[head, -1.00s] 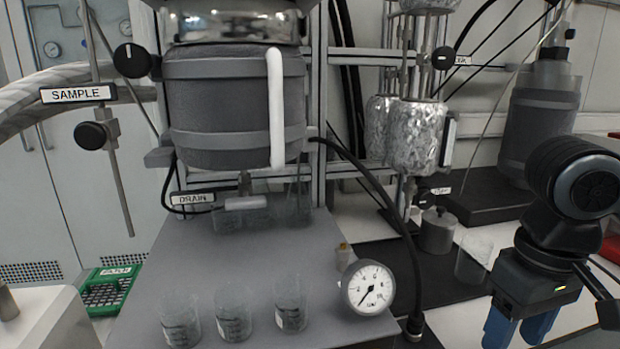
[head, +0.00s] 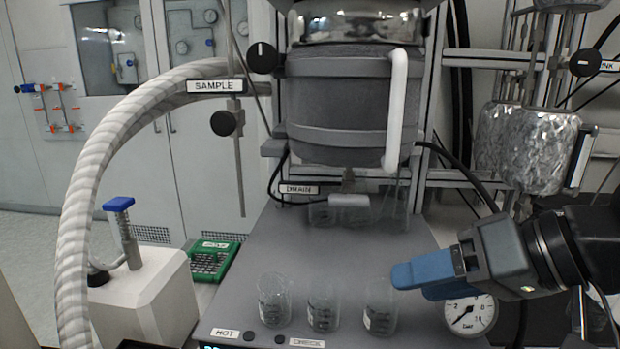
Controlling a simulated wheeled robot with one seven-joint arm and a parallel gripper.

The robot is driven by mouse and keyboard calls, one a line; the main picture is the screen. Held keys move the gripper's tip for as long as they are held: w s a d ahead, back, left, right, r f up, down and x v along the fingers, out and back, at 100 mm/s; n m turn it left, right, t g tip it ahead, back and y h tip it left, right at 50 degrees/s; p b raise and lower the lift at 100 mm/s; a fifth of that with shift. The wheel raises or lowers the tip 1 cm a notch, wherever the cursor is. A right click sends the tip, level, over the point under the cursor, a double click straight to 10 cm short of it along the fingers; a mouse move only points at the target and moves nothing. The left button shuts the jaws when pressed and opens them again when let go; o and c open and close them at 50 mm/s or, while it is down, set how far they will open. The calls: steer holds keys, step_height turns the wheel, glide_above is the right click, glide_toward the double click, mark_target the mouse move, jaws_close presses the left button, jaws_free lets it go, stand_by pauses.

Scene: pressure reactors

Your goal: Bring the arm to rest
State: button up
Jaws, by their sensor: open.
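My gripper (head: 398,281) is in the head view at the lower right, with blue fingers pointing left. It is open, and I see nothing between its fingers. The fingertips appear beside the rightmost of three clear beakers (head: 381,308) at the front of the grey bench plate; I cannot tell whether they touch it. My gripper hides part of the plate behind it and the top of a round pressure gauge (head: 468,316).
The grey reactor (head: 340,110) stands above the plate (head: 255,290). A SAMPLE valve (head: 223,123) is left of it. The other beakers (head: 323,307) (head: 274,300), a green rack (head: 210,262), a white box with a blue-topped lever (head: 150,290) and a thick hose (head: 85,190) are nearby.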

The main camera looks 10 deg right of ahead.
steer(key=w+a+r+m+t+y, duration=0.2)
steer(key=w+a+r+t+y, duration=0.2)
steer(key=a+r+t, duration=0.3)
steer(key=s+d+f+m+t+h, duration=0.1)
steer(key=s+d+f+m+h, duration=0.1)
steer(key=s+f+m+h, duration=0.5)
steer(key=s+d+f+t+h, duration=0.2)
steer(key=s+f+h, duration=0.3)
steer(key=s+f, duration=0.5)
steer(key=s+d+f+n+g, duration=0.1)
steer(key=s+d+f+n, duration=0.1)
steer(key=s, duration=0.7)
steer(key=s+d+f+n+g, duration=0.1)
steer(key=s+d+f+n, duration=0.2)
steer(key=s+f+n, duration=0.2)
steer(key=s+n, duration=0.2)
steer(key=s, duration=0.2)
steer(key=shift+d+f+g+y, duration=0.15)
steer(key=shift+d+g+y, duration=0.05)
steer(key=shift+g+y, duration=0.1)
